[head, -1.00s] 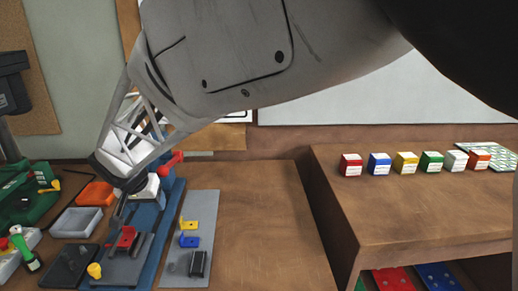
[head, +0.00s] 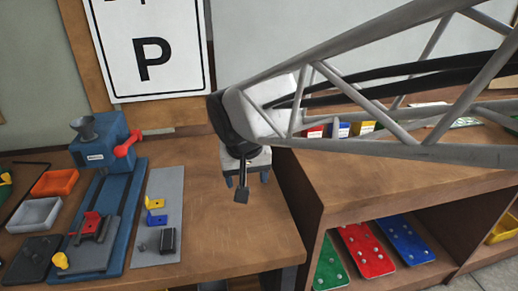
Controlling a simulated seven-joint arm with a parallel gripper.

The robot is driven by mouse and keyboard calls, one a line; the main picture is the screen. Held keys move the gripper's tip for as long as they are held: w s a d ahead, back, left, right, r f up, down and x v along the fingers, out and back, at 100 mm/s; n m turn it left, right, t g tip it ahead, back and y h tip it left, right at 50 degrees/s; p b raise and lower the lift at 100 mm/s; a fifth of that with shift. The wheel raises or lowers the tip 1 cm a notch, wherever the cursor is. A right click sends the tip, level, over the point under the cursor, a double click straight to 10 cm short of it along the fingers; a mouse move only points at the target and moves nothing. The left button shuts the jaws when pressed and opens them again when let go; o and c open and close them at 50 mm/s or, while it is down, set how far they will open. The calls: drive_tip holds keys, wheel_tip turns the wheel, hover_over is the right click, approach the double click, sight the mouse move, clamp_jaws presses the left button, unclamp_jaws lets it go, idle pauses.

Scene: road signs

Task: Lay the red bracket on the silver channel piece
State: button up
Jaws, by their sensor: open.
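The red bracket (head: 91,223) sits at the front of the blue press, on a dark fixture over a grey plate (head: 95,258). A dark grey channel-shaped piece (head: 167,241), likely the silver channel piece, stands on the grey mat (head: 158,193) to the right of the press. Nothing lies on top of it. My gripper (head: 242,194) is open and empty, pointing down over the right part of the bench, well to the right of both pieces.
The blue press (head: 100,145) with a red handle stands at the left. Yellow (head: 154,203) and blue (head: 156,219) brackets lie on the mat behind the channel piece. Orange (head: 55,183) and grey (head: 36,214) trays are further left. The bench between mat and gripper is clear.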

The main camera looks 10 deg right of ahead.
drive_tip(key=s+d+f, duration=0.2)
drive_tip(key=s+d, duration=0.8)
drive_tip(key=s, duration=0.3)
drive_tip(key=shift+s+d, duration=0.25)
drive_tip(key=shift+s, duration=0.1)
